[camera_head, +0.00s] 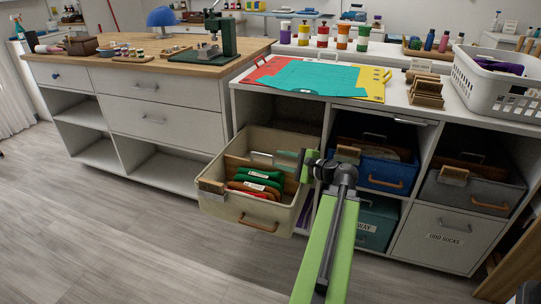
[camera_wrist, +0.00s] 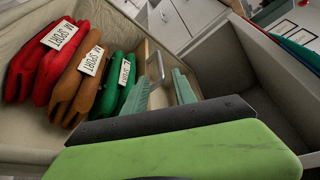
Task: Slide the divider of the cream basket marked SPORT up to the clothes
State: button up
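The cream basket (camera_head: 282,217) is pulled out of the left cubby, with a brown pull on its front. Red, brown and green folded clothes (camera_head: 258,180) lie in it, with white SPORT tags in the wrist view (camera_wrist: 88,62). The tan divider (camera_wrist: 146,60) stands beside the green clothes, with a small gap along part of it. Its metal handle (camera_wrist: 156,68) faces away from the clothes. My gripper (camera_wrist: 163,94) is at the divider, its teal fingers apart, close to the handle. Whether they touch it is unclear. In the head view my gripper (camera_head: 297,160) is over the basket's right side.
A blue bin (camera_head: 385,172) and a grey bin (camera_head: 470,190) sit in the cubbies to the right. A teal bin (camera_head: 375,222) is below. Coloured folders (camera_head: 315,77) and a white laundry basket (camera_head: 500,90) are on the top. The floor in front is clear.

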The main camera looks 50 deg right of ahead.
jog(key=v, duration=0.4)
jog(key=shift+w, duration=0.1)
